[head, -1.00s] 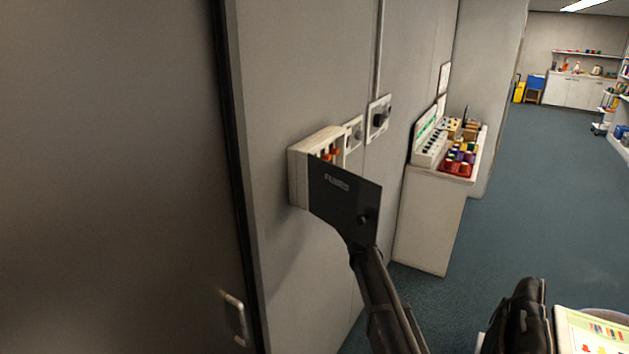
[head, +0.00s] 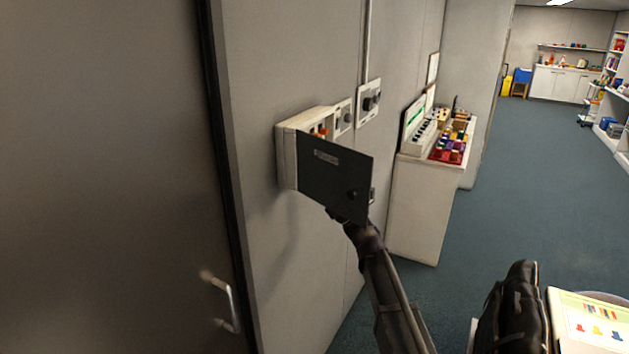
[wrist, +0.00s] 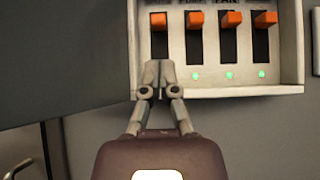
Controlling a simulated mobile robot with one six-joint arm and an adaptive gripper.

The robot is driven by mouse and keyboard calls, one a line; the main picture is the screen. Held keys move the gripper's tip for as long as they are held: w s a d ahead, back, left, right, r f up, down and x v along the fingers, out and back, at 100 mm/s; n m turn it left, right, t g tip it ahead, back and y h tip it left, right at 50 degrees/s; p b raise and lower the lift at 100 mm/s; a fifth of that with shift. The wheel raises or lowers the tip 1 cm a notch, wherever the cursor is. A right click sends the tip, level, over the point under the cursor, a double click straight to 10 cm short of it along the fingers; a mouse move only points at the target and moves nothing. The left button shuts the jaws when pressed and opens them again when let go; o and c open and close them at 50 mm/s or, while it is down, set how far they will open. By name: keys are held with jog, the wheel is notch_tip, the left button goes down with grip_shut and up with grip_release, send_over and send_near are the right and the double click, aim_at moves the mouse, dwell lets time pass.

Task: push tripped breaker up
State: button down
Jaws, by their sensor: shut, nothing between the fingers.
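The breaker box (head: 287,158) is on the wall in the head view, with its dark cover (head: 333,178) swung open. In the wrist view the box (wrist: 240,92) holds a row of orange breaker levers. The leftmost lever (wrist: 158,20) is at the top of its black slot, about level with the others, such as the second lever (wrist: 196,19). My gripper (wrist: 158,66) is shut and empty, its tips in front of the lower part of the leftmost slot, below that lever and apart from it. In the head view the cover hides my gripper.
Three green lights (wrist: 197,76) glow below the other levers; the spot under the leftmost is hidden by my fingers. A wall switch box (head: 369,100) and a cabinet (head: 425,205) with coloured parts stand to the right. A door handle (head: 226,302) is at lower left.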

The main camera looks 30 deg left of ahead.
jog(key=shift+b+v, duration=0.6)
jog(key=shift+v, duration=0.55)
